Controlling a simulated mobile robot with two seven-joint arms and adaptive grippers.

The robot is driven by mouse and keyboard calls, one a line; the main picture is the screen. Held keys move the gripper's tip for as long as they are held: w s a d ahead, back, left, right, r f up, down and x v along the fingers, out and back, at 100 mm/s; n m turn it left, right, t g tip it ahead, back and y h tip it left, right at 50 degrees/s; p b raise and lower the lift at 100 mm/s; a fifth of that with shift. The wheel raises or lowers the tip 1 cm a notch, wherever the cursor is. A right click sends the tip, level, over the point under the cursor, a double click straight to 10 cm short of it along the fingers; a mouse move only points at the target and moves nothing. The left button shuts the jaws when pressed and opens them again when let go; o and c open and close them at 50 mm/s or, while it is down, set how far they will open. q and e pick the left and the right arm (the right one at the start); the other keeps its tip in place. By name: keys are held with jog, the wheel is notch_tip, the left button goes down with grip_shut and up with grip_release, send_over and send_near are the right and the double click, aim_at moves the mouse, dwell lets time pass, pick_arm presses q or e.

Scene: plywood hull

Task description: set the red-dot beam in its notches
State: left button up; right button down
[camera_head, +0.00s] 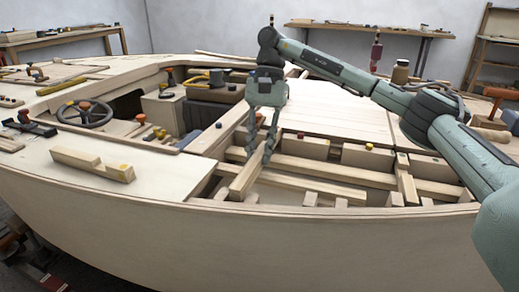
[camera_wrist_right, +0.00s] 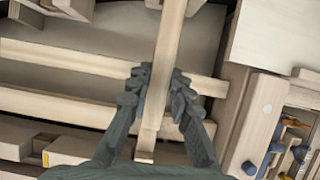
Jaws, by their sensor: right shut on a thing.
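My right gripper (camera_head: 259,154) is shut on a pale wooden beam (camera_head: 244,181) over the open part of the hull. The beam slants down from the fingers toward the near hull side. In the right wrist view the beam (camera_wrist_right: 169,50) runs between the fingertips (camera_wrist_right: 160,78) and crosses long lengthwise timbers (camera_wrist_right: 80,65). No red dot shows on it, so I cannot tell its marking. Whether its ends sit in notches is unclear. My left gripper is not in view.
A notched block with a yellow dot (camera_head: 94,164) lies on the near left deck. Blocks (camera_head: 368,158) and short posts (camera_head: 407,188) stand around the open bay. A steering wheel (camera_head: 87,114) is at left. Plank decking (camera_head: 340,112) lies behind the bay.

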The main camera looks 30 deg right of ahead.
jog(key=shift+f+b, duration=0.35)
jog(key=shift+f, duration=0.35)
jog(key=c, duration=1.3)
grip_release()
jog(key=shift+r, duration=0.1)
jog(key=v, duration=1.2)
